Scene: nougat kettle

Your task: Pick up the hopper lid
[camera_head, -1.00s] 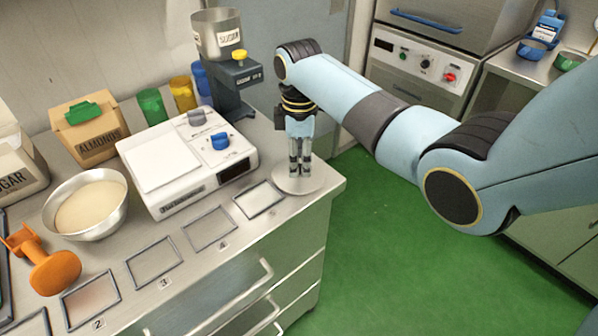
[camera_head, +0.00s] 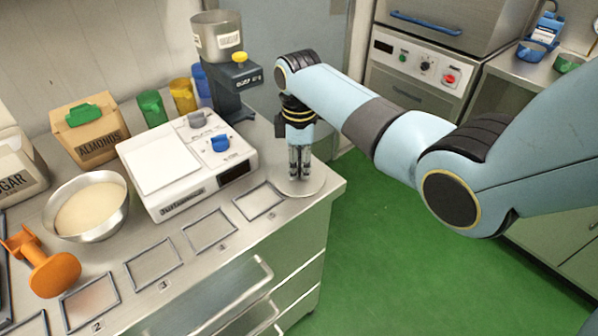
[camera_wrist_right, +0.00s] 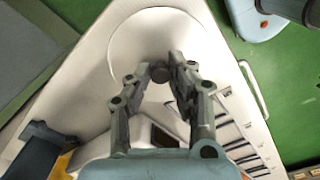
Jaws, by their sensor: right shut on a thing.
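The hopper lid (camera_head: 312,187) is a flat round pale disc near the right corner of the steel counter. In the right wrist view the lid (camera_wrist_right: 190,40) lies under my fingertips, with a small dark knob at its middle. My right gripper (camera_head: 299,175) points straight down over the lid. In the wrist view my right gripper (camera_wrist_right: 160,72) is shut on the knob between its fingertips. I cannot tell whether the lid is clear of the counter. My left gripper is not in view.
The white scale (camera_head: 160,160) stands left of the lid, with empty marked frames (camera_head: 209,230) in front. Green floor (camera_head: 400,240) is open beyond the counter's right edge.

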